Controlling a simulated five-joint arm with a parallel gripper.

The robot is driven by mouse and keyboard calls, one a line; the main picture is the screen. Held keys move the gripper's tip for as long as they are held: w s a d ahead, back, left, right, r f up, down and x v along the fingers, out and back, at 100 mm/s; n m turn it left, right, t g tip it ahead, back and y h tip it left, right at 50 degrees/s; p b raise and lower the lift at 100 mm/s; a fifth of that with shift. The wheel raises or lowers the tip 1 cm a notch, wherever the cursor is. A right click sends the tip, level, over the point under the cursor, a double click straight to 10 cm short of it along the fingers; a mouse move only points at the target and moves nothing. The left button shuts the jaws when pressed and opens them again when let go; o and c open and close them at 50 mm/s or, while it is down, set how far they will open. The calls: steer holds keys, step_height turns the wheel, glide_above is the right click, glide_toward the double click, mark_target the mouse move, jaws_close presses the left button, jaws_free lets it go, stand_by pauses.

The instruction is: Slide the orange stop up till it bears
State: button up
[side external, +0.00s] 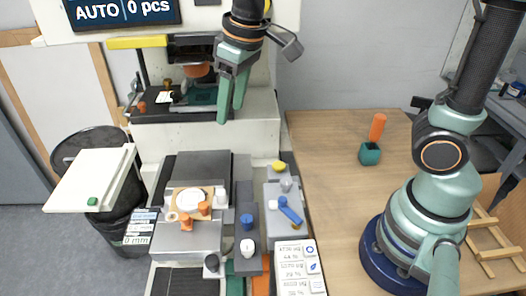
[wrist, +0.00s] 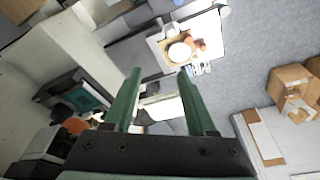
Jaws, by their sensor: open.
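Two small orange blocks, one lower left (side external: 187,223) and one on the right (side external: 204,208), stand at the near edge of a round white part (side external: 189,199) on the fixture of the pad printer. I cannot tell which orange piece is the stop, or whether either touches the part. In the wrist view the white part (wrist: 179,52) and an orange block (wrist: 200,44) show small, beyond the fingertips. My gripper (side external: 231,113) is open and empty, high above and behind the fixture, in front of the machine. Its two green fingers also show in the wrist view (wrist: 159,72).
The printer head and pad (side external: 197,70) are behind my gripper. Right of the fixture are a grey panel with a blue lever (side external: 290,210), knobs and a button panel (side external: 298,268). The wooden table (side external: 335,200) is mostly clear around a teal holder (side external: 370,154).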

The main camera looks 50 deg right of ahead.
mark_target(184, 216)
steer(key=w+a+f+n+g, duration=0.3)
steer(key=a+f, duration=0.5)
steer(key=a, duration=0.6)
steer(key=shift+h, duration=0.4)
step_height(184, 216, down, 12)
steer(key=shift+s+d+f, duration=0.15)
steer(key=shift+f, duration=0.05)
steer(key=shift+c, duration=0.4)
jaws_close()
